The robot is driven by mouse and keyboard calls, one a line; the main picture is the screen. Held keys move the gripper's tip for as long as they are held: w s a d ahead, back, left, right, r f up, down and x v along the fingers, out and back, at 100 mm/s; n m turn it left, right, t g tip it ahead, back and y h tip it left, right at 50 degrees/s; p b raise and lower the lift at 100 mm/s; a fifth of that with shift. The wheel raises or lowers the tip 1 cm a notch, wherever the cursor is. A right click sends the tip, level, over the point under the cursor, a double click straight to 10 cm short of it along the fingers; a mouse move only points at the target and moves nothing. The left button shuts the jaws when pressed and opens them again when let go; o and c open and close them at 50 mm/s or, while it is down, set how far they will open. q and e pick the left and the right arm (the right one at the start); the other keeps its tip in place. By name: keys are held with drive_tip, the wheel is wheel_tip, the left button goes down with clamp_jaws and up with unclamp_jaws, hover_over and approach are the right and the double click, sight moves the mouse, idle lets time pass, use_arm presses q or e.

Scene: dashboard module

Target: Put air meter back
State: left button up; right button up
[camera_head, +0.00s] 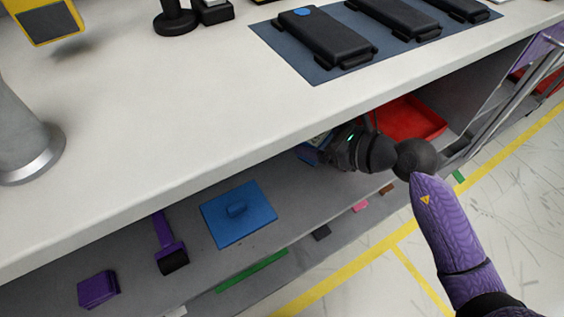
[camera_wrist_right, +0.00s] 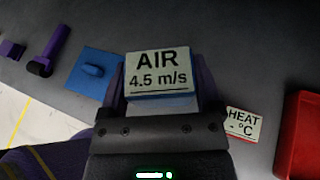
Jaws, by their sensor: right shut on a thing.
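The air meter (camera_wrist_right: 158,74) is a blue block with a white face reading "AIR 4.5 m/s". In the right wrist view it sits between the purple fingers of my right gripper (camera_wrist_right: 161,92), which is shut on it. In the head view my right gripper (camera_head: 335,147) reaches in over the lower shelf, under the worktop. A blue and white piece shows at its tip there, mostly hidden. I cannot tell whether the meter touches the shelf. My left gripper is not in view.
A heat meter (camera_wrist_right: 243,123) lies close right of the gripper, beside a red tray (camera_head: 412,117). The shelf (camera_head: 195,275) also holds a blue lidded plate (camera_head: 238,222), a purple-handled tool (camera_head: 168,245) and a purple block (camera_head: 98,289). The worktop (camera_head: 150,110) overhangs the shelf.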

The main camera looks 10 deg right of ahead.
sight(311, 184)
wheel_tip(311, 184, down, 11)
drive_tip(key=b, duration=0.7)
drive_tip(key=shift+s+d+r, duration=0.1)
drive_tip(key=shift+s+r, duration=0.05)
drive_tip(key=shift+r, duration=0.45)
drive_tip(key=shift+f, duration=0.1)
drive_tip(key=o, duration=0.9)
drive_tip(key=shift+f, duration=0.1)
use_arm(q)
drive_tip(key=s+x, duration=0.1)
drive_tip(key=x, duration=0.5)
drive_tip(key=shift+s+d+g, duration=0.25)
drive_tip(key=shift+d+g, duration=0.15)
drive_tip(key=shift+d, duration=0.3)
use_arm(e)
drive_tip(key=shift+o, duration=1.3)
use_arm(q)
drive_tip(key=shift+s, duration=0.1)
